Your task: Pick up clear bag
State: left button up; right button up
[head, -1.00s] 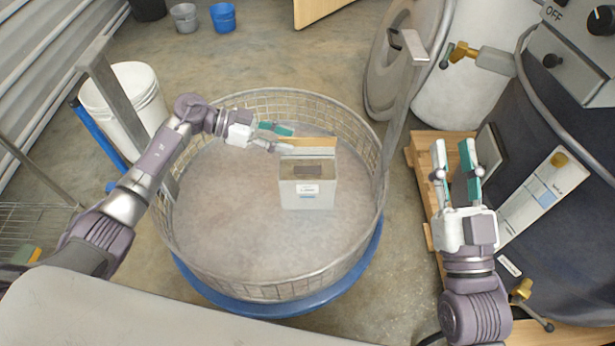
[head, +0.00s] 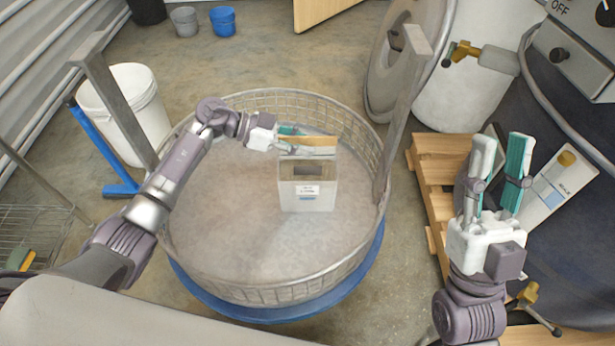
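The bag (head: 307,196) stands upright inside the round wire-mesh basket (head: 262,292). It looks pale grey and see-through, with a small white label on the front and a tan strip along its top. My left gripper (head: 298,140) reaches in from the left at the bag's top edge. Its teal-padded fingers look apart, one behind the other, and their tips overlap the top of the bag. Whether they touch it I cannot tell. My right gripper (head: 499,160) is open and empty, pointing up, right of the basket.
The basket rests on a blue round base (head: 250,311) and has upright metal posts (head: 402,115) at both sides. A white bucket (head: 128,108) stands left. A wooden pallet (head: 437,170) and a large dark drum lie at right.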

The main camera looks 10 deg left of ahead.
pick_arm(q)
grip_shut()
jog(key=shift+w+r, duration=0.1)
jog(key=shift+r, duration=0.1)
jog(key=shift+r, duration=0.1)
